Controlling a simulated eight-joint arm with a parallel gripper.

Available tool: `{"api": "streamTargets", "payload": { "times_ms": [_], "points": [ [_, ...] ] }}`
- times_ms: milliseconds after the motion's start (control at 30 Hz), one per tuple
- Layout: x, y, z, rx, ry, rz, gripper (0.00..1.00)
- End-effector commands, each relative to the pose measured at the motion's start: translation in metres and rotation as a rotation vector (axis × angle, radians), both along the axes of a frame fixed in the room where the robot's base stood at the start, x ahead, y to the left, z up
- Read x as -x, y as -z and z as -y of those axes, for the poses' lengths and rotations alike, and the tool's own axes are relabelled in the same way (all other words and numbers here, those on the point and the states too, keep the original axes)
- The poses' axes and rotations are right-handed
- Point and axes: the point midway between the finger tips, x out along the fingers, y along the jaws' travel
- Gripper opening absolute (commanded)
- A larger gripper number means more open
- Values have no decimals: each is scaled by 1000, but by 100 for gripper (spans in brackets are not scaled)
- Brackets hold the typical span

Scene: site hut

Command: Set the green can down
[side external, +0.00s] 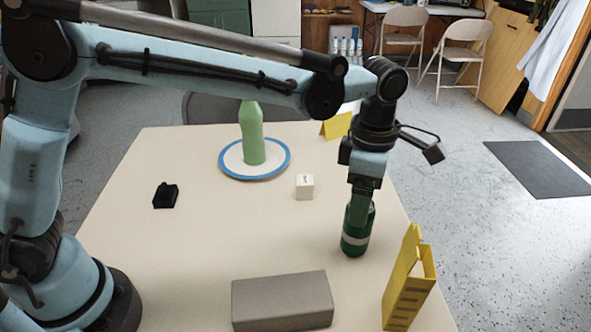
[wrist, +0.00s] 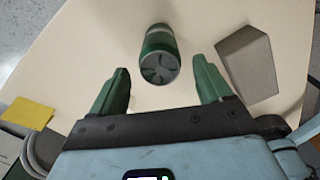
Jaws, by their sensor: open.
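The green can (side external: 355,240), dark green with a pale band, stands upright on the table near its right edge. In the wrist view the can (wrist: 158,42) shows with its round end toward the camera, and a gap shows on each side between it and the fingers. My gripper (side external: 362,207) points down at the top of the can in the side view and hides part of it. In the wrist view my gripper (wrist: 162,75) has its two green fingers spread apart, holding nothing.
A grey block (side external: 282,303) and a yellow stand (side external: 408,283) are near the can. A green bottle (side external: 252,135) is on a blue-rimmed plate (side external: 228,170). A white cube (side external: 304,187), black object (side external: 165,196) and yellow card (side external: 337,126) are farther off. The table's (side external: 220,235) middle is clear.

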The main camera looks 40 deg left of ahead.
Motion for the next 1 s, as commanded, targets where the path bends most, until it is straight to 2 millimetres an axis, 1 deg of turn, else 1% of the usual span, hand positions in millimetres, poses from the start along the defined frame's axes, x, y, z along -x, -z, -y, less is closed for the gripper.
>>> {"api": "streamTargets", "payload": {
  "times_ms": [33,200,300,433,533,567,667,767,900,1000],
  "points": [
    [0,-10,0,0,0,0,78],
    [0,-35,0,0,0,0,78],
    [0,-44,0,0,0,0,78],
    [0,-51,-1,1,5,1,78],
    [1,-56,-10,8,55,16,78],
    [2,-58,-15,11,84,24,78],
    [6,-65,-37,24,226,70,78],
    [14,-72,-65,24,418,136,78],
    [29,-76,-103,-9,697,231,78],
    [43,-75,-128,-57,894,296,78]
  ]
}}
